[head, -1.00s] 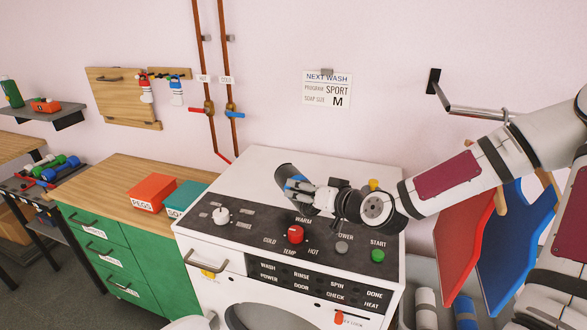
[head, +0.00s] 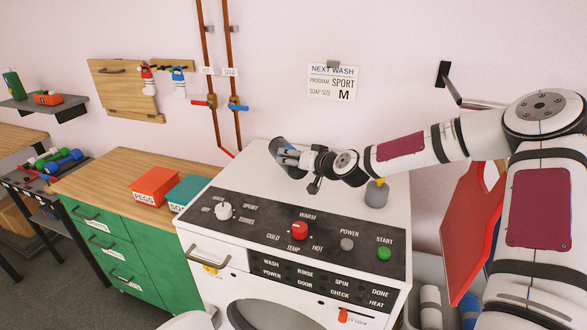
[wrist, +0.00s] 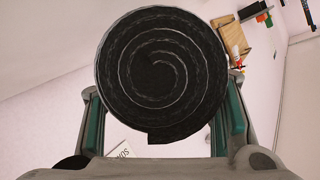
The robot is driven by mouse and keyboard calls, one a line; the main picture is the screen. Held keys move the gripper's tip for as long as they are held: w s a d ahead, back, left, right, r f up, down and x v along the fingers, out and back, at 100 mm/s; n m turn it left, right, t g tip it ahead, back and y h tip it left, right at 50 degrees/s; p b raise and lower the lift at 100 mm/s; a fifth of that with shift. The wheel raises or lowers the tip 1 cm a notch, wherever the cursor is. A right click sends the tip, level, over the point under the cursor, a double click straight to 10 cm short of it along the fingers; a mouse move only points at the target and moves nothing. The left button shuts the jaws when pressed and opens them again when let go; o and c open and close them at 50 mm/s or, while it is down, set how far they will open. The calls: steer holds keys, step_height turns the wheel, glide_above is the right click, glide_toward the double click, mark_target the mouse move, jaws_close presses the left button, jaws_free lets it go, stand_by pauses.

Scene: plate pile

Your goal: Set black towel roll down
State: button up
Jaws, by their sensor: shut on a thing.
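The black towel roll (wrist: 160,75) fills the middle of the wrist view, its spiral end facing the camera. My gripper (wrist: 162,128) is shut on it, with one green-lined finger on each side. In the head view the roll (head: 281,150) is a dark shape at my gripper (head: 290,158), over the back left part of the white washing machine top (head: 255,160). The roll looks tilted there. The fingers partly cover it, and I cannot tell whether its lower end touches the machine top.
A grey object with a yellow top (head: 376,193) stands on the machine top, right of my gripper. The control panel (head: 270,222) with knobs lies in front. A red box (head: 155,184) and a teal box (head: 188,192) sit on the wooden counter (head: 110,172) at left.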

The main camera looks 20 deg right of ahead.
steer(key=shift+f, duration=1.55)
steer(key=shift+f, duration=0.1)
steer(key=o, duration=1.3)
steer(key=shift+s, duration=0.1)
steer(key=shift+s+d+r, duration=0.15)
steer(key=shift+s+r, duration=0.1)
steer(key=p+v, duration=0.1)
steer(key=v, duration=1)
steer(key=shift+s, duration=0.2)
